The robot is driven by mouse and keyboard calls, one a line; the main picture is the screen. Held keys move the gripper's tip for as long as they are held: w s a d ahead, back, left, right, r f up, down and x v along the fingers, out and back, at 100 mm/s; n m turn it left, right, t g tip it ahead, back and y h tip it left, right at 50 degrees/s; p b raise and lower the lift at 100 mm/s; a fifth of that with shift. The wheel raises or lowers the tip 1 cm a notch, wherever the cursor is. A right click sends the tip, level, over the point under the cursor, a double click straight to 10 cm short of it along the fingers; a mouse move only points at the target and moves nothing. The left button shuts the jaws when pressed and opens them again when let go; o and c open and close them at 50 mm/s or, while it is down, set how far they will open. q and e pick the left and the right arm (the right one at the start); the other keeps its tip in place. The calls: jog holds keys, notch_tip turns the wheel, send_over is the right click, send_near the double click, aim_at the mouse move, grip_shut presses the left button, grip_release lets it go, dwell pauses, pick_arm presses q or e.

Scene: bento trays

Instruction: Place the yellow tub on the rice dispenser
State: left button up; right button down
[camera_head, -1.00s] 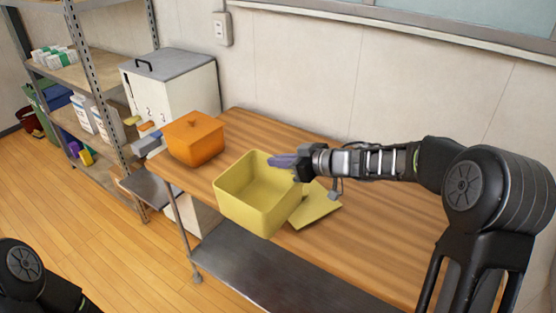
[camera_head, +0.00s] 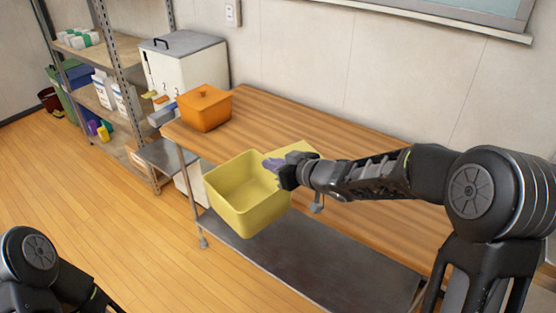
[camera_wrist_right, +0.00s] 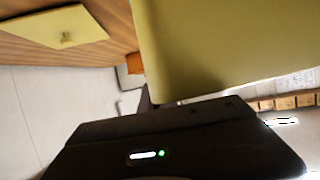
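The yellow tub (camera_head: 262,216) is open-topped and upright, held in the air over the table's front edge. My right gripper (camera_head: 275,166) is shut on the tub's right rim; its fingertips are partly hidden. In the right wrist view the tub's wall (camera_wrist_right: 230,45) fills the upper right, close to the gripper. The rice dispenser (camera_head: 194,72) is a white box with a grey top and a black handle, at the table's far left end. A metal ledge (camera_head: 168,156) juts out below its front levers. My left gripper is out of view.
An orange lidded pot (camera_head: 205,108) stands on the wooden table (camera_head: 330,140) between the dispenser and the tub. A flat yellow lid (camera_head: 296,148) lies behind my right gripper. A metal lower shelf (camera_head: 310,262) runs under the table. Metal shelving (camera_head: 110,60) stands left.

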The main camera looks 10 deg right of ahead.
aim_at(292, 206)
jog(key=shift+s+a+f, duration=0.25)
jog(key=f+m+h, duration=0.1)
jog(key=s+f+h, duration=0.1)
jog(key=f, duration=0.1)
jog(key=s+f+m+t, duration=0.1)
jog(key=f, duration=0.1)
jog(key=shift+s+d+f+m+h, duration=0.15)
jog(key=shift+d+m+h, duration=0.15)
jog(key=shift+h, duration=0.1)
jog(key=s+d+f+m+h, duration=0.1)
jog(key=s+d+f+h, duration=0.1)
jog(key=f, duration=0.1)
jog(key=s+d+f+m+h, duration=0.1)
jog(key=shift+s+d+f+m+t, duration=0.1)
jog(key=shift+d+f+m+t, duration=0.2)
jog(key=shift+d+f, duration=0.1)
jog(key=shift+s+d+f, duration=0.2)
jog(key=shift+s+d, duration=0.05)
jog(key=shift+d, duration=0.1)
jog(key=shift+w+a, duration=0.1)
